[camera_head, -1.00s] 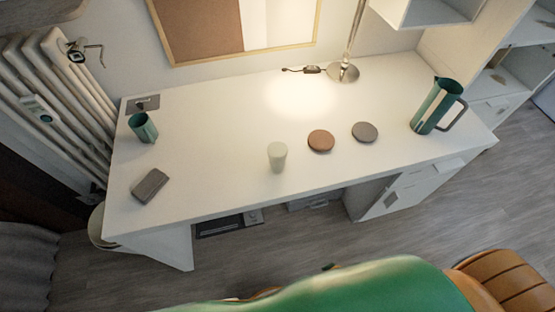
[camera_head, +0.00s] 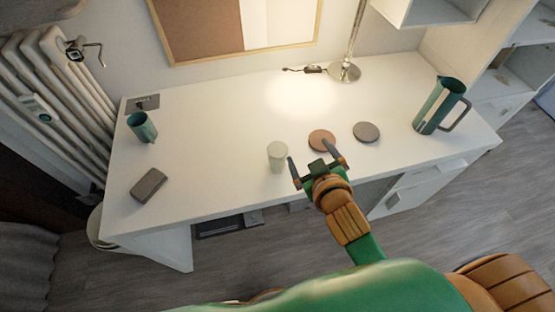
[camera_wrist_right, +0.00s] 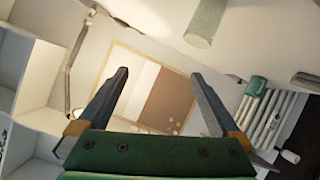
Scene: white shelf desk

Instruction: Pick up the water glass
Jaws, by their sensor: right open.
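The water glass (camera_head: 277,157) is a pale, whitish-green tumbler standing upright near the front middle of the white desk (camera_head: 220,130). My right gripper (camera_head: 314,162) is open and empty at the desk's front edge, just right of the glass and apart from it. In the right wrist view a pale cylinder, which looks like the glass (camera_wrist_right: 206,22), shows at the top, beyond the fingers and not between them. The open fingers (camera_wrist_right: 160,85) show there too. My left gripper is not in view.
A brown coaster (camera_head: 321,140) and a grey coaster (camera_head: 366,132) lie right of the glass. A green pitcher (camera_head: 437,106) stands at the right, a green cup (camera_head: 142,127) at the left. A lamp (camera_head: 344,70) stands behind.

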